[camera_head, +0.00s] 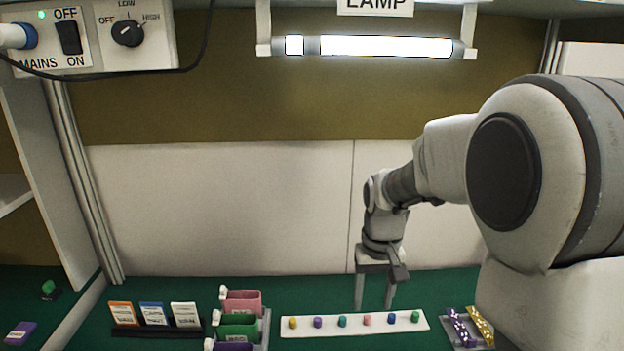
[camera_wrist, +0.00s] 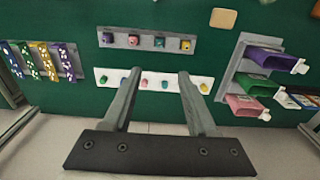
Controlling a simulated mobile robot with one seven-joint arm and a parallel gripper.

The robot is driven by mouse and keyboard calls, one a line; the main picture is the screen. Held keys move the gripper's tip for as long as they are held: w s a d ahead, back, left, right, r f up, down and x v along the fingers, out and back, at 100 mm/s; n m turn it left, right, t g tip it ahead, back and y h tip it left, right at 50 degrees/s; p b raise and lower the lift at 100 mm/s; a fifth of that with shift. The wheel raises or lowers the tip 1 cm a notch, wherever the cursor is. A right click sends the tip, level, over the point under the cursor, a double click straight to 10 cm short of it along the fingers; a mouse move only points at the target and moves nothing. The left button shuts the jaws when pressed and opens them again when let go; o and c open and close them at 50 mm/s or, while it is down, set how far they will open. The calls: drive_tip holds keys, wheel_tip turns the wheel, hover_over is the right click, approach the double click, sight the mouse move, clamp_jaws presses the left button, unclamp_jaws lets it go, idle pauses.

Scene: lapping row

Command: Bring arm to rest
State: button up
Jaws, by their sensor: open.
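My gripper (camera_head: 375,302) points down above the green bench, behind the white strip of coloured pegs (camera_head: 352,333) in the head view. Its two fingers are apart, with nothing between them. In the wrist view the open gripper (camera_wrist: 158,76) reaches over the white strip (camera_wrist: 166,83), and its fingers hide part of that strip. My arm comes in from the right of the head view and bends down to the gripper. It hides the right part of the bench and back wall.
Pink, green and purple bins (camera_head: 238,325) stand left of the strip, beside a card rack (camera_head: 155,329). Dotted purple and yellow pieces (camera_head: 470,328) lie at right. A grey peg strip (camera_wrist: 147,42) shows in the wrist view. A lit lamp (camera_head: 385,46) hangs above; the switch panel (camera_head: 90,35) is upper left.

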drive_tip(key=s+r+t+p, duration=0.4)
drive_tip(key=s+r, duration=1.1)
drive_tip(key=s, duration=0.4)
drive_tip(key=shift+s+r+t, duration=0.15)
drive_tip(key=shift+s+t, duration=0.05)
drive_tip(key=shift+t, duration=0.4)
